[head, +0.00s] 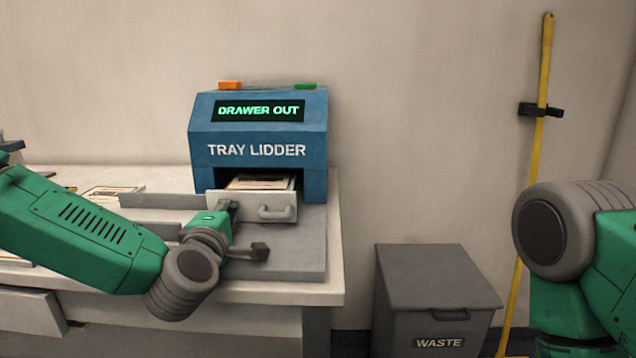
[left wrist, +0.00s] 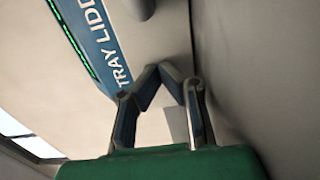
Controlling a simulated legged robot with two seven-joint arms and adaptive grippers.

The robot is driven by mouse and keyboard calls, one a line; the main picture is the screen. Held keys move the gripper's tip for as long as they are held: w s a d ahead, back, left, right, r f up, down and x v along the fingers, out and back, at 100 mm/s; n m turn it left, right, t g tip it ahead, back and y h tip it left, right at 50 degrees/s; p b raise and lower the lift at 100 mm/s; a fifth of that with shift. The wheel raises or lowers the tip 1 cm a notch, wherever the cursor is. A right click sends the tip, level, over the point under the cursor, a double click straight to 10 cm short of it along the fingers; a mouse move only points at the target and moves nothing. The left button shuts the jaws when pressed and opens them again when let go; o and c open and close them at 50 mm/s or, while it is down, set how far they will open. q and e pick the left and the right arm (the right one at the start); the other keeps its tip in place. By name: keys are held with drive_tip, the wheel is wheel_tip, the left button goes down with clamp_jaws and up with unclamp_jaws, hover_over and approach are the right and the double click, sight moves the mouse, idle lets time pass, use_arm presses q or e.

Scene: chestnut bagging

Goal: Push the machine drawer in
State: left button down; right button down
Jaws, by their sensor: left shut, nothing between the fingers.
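The blue tray lidder (head: 257,150) stands on the table at the back, its display reading "DRAWER OUT". Its grey drawer (head: 284,200) sticks out toward me, with a handle on the front and a pale, printed item inside. My left gripper (head: 233,207) is shut and empty at the left part of the drawer front; I cannot tell whether it touches. In the left wrist view the shut fingertips (left wrist: 171,72) lie over the pale drawer front (left wrist: 170,35), beside the lidder's lettering. My right gripper is out of view; only my right arm shows at the right edge.
Low grey rails (head: 165,201) lie on the table left of the lidder. The table (head: 322,290) ends just right of it. A grey waste bin (head: 437,285) stands on the floor to the right, and a yellow pole (head: 540,110) leans on the wall.

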use_arm(q)
drive_tip(key=shift+w, duration=2.3)
drive_tip(key=shift+s+d+f, duration=0.1)
drive_tip(key=shift+s, duration=0.4)
drive_tip(key=shift+s+p, duration=0.3)
drive_tip(key=shift+s, duration=3.15)
